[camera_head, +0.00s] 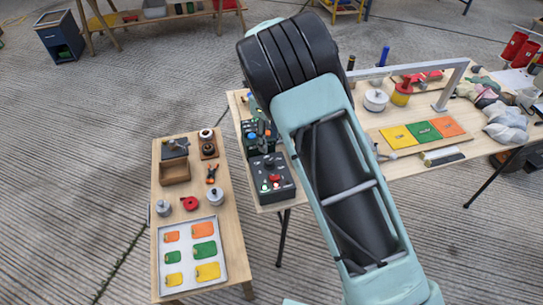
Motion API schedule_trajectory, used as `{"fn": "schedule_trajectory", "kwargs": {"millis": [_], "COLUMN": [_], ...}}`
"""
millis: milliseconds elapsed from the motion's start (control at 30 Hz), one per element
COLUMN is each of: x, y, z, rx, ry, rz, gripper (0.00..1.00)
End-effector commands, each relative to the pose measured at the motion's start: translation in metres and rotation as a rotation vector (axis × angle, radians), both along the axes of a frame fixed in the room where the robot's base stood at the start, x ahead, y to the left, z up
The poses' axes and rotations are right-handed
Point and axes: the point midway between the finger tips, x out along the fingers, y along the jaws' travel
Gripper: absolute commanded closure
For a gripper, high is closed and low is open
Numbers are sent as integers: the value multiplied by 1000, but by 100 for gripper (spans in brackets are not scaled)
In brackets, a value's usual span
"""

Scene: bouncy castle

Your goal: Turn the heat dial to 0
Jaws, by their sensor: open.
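A dark grey control box (283,191) sits near the left end of the large wooden table. It has a black knob (268,161) on top and small red, green and white controls in front of it. Just behind it is a second dark control box (250,144), partly covered by my arm. I cannot tell which knob is the heat dial, nor read any marks or settings. My arm crosses the middle of the view, with its black joint above the boxes. My gripper cannot be made out and seems hidden behind the arm.
A narrow wooden table (234,225) stands to the left, bearing a metal tray (187,291) of coloured tags and several small parts. The large table (390,161) continues right, with a grey metal frame (410,68) and coloured panels. Bare floor lies at far left.

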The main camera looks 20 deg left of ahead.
Motion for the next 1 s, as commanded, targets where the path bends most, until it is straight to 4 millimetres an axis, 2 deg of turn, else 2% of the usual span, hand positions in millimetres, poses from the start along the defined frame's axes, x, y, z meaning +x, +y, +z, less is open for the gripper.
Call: {"fn": "schedule_trajectory", "kwargs": {"millis": [300,500,900,1000], "x": [-1,0,0,0], "y": [-2,-2,-1,-1], "z": [-60,-85,-93,-93], "rx": [-2,-1,1,0], "ry": [3,2,0,0], "rz": [0,1,2,2], "gripper": [59,59,59,70]}}
